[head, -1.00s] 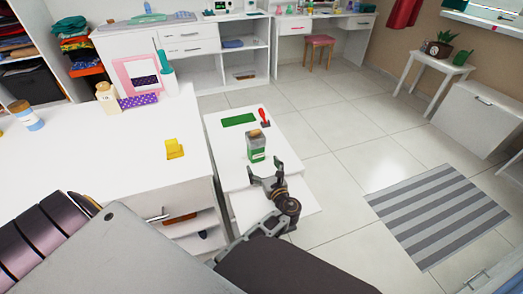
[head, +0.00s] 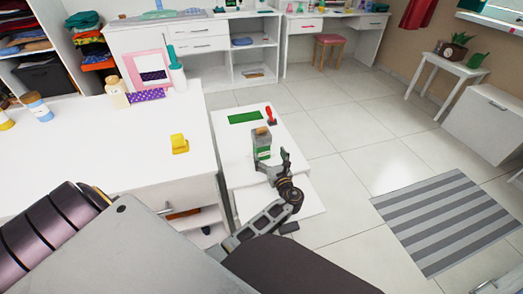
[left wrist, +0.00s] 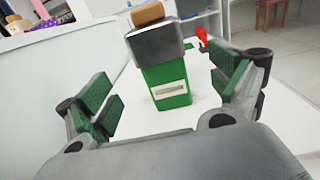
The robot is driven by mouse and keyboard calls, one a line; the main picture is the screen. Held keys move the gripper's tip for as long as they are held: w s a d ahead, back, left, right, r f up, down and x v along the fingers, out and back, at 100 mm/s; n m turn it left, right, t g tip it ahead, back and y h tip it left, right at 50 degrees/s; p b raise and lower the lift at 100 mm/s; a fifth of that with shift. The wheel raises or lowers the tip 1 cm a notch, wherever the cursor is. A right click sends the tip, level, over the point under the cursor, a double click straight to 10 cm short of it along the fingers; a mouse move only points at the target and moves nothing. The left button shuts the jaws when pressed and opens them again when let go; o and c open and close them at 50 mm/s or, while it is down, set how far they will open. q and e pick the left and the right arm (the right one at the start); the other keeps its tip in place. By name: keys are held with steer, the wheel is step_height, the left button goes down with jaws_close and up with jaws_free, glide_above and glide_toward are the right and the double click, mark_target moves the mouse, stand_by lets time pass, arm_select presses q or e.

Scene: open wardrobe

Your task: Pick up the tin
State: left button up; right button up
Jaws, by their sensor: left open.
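The tin (head: 263,143) stands upright on a low white table, green below and grey above with a brown lid. In the left wrist view the tin (left wrist: 168,82) stands ahead of my palm, between the two fingers. My left gripper (head: 272,161) is open, at the near side of the tin, and its fingers hide part of the tin's lower body in the head view. The green finger pads (left wrist: 166,92) stand apart from the tin on both sides in the left wrist view. My right gripper is not in view.
The low white table (head: 241,154) also bears a flat green piece (head: 245,118) and a red-handled item (head: 270,116) behind the tin. A taller white counter (head: 100,160) stands close on the left, with a yellow object (head: 179,145) on it. Open floor lies right.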

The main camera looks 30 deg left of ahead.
mark_target(264, 146)
arm_select(q)
steer(key=x, duration=0.3)
steer(key=shift+w+a+b, duration=0.15)
steer(key=shift+w+b, duration=0.05)
steer(key=shift+b, duration=0.1)
steer(key=shift+w+a, duration=0.35)
steer(key=shift+a, duration=0.15)
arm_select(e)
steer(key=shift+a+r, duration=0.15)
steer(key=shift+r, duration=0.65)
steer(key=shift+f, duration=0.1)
arm_select(q)
steer(key=shift+w+a+b, duration=0.3)
steer(key=shift+w+a, duration=0.05)
steer(key=shift+a, duration=0.1)
steer(key=b+x, duration=0.1)
steer(key=x, duration=0.2)
steer(key=shift+w+a+r, duration=0.1)
steer(key=shift+w+a, duration=0.25)
steer(key=shift+a, duration=0.1)
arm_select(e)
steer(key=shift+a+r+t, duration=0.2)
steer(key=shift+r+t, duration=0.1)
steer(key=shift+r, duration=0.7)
